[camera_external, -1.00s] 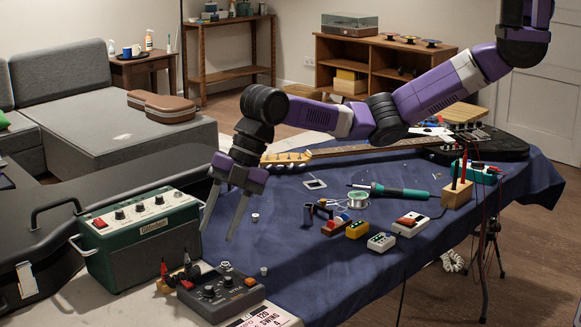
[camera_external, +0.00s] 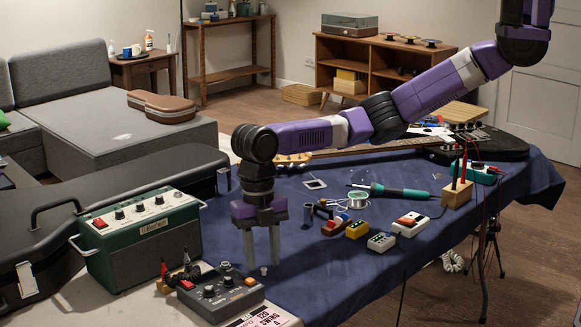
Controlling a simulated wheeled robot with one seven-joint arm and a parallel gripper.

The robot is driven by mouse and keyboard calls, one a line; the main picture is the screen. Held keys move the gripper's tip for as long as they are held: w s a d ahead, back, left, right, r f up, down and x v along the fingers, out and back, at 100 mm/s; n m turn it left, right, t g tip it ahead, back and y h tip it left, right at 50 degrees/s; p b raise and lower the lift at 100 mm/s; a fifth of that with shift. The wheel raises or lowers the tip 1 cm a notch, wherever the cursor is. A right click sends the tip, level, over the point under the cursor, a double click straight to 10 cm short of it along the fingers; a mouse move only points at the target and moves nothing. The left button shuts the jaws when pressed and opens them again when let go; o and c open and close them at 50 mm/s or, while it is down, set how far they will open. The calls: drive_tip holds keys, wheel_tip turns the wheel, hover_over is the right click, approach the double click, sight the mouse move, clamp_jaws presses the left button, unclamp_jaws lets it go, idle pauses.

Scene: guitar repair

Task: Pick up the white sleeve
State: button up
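A small pale, sleeve-like piece (camera_external: 264,271) stands on the blue cloth near the black control box. I cannot tell for sure that it is the white sleeve. My gripper (camera_external: 262,262) points straight down, its two fingers apart with nothing visibly held between them. In the picture the fingertips lie close to this piece, on either side of it; their height above the cloth is hard to judge. A second small white piece, seen earlier farther back on the cloth, is now hidden by my gripper.
The green amplifier (camera_external: 145,240) stands to the left, and the black control box (camera_external: 220,297) lies just in front. Small coloured pedals (camera_external: 357,230), a solder spool (camera_external: 357,198) and a soldering iron (camera_external: 400,192) lie to the right. Cloth between is clear.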

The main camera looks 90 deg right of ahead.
drive_tip(key=shift+a+f, duration=0.1)
drive_tip(key=shift+f, duration=0.7)
drive_tip(key=shift+c, duration=0.5)
clamp_jaws()
